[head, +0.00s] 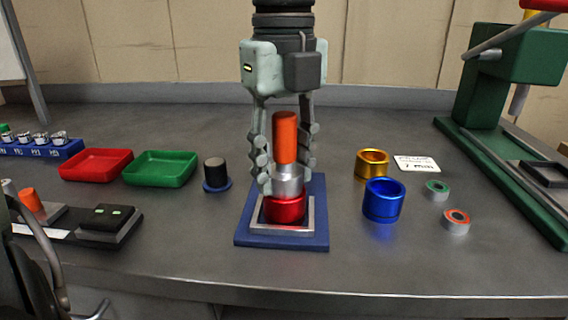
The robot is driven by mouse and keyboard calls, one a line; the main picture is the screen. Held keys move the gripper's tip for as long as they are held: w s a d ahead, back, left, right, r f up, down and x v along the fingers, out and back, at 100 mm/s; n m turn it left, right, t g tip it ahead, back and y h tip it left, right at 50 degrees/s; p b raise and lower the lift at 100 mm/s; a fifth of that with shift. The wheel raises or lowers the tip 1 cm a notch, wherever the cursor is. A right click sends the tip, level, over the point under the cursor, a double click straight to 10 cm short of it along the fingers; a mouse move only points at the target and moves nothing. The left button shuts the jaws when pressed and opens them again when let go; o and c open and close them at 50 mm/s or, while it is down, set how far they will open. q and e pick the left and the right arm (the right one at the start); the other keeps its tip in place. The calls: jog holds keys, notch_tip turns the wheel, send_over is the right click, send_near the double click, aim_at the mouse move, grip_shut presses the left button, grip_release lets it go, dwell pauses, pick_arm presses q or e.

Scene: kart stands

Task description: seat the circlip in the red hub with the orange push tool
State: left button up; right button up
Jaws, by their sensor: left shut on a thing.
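The orange push tool (285,138) stands upright with its silver lower part (288,181) directly over the red hub (285,211). My left gripper (287,184) comes down from above and is shut on the push tool, one finger on each side. The red hub sits inside a silver square frame on a blue base plate (318,228). The tool's lower end meets or nearly meets the hub's top; I cannot tell if they touch. I cannot make out the circlip; the tool and fingers cover the hub's opening.
Red (96,165) and green (160,169) trays and a black cylinder (215,173) stand to the left. Gold (372,163) and blue (383,200) rings and two small rings (456,221) lie right. A green press (520,55) stands far right. The front middle bench is clear.

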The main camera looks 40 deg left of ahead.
aim_at(284, 113)
pick_arm(q)
jog(key=shift+r+p, duration=1.4)
jog(key=shift+r, duration=2.1)
